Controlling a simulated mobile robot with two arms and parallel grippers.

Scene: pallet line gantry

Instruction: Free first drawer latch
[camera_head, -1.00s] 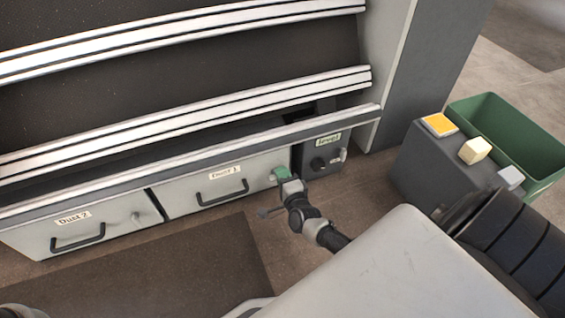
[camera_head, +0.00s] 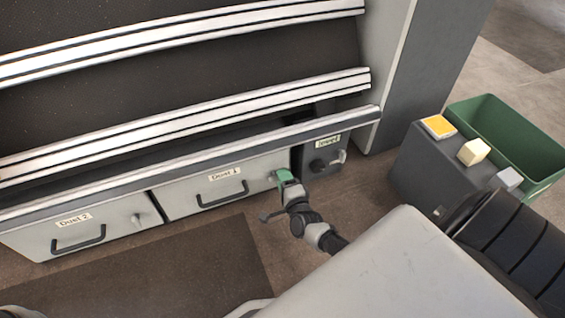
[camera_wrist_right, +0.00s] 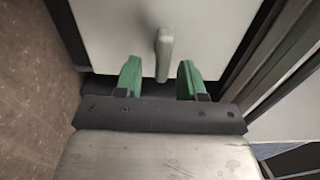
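The first drawer, labelled "Dust 1" (camera_head: 235,190), is a pale front with a black bar handle (camera_head: 222,199), and looks closed. Its grey latch (camera_wrist_right: 164,55) shows in the right wrist view, a narrow lever standing out from the pale drawer front. My right gripper (camera_wrist_right: 158,80) has green fingers set apart, with the latch just ahead of the gap between them and nothing held. In the head view my right gripper (camera_head: 284,177) is at the drawer's right end and hides the latch. My left gripper is not in view.
The "Dust 2" drawer (camera_head: 100,228) is to the left, with its own handle and latch. A dark box with a knob (camera_head: 318,164) stands right of the first drawer. A grey cabinet with coloured blocks (camera_head: 440,165) and a green bin (camera_head: 520,140) stand at right.

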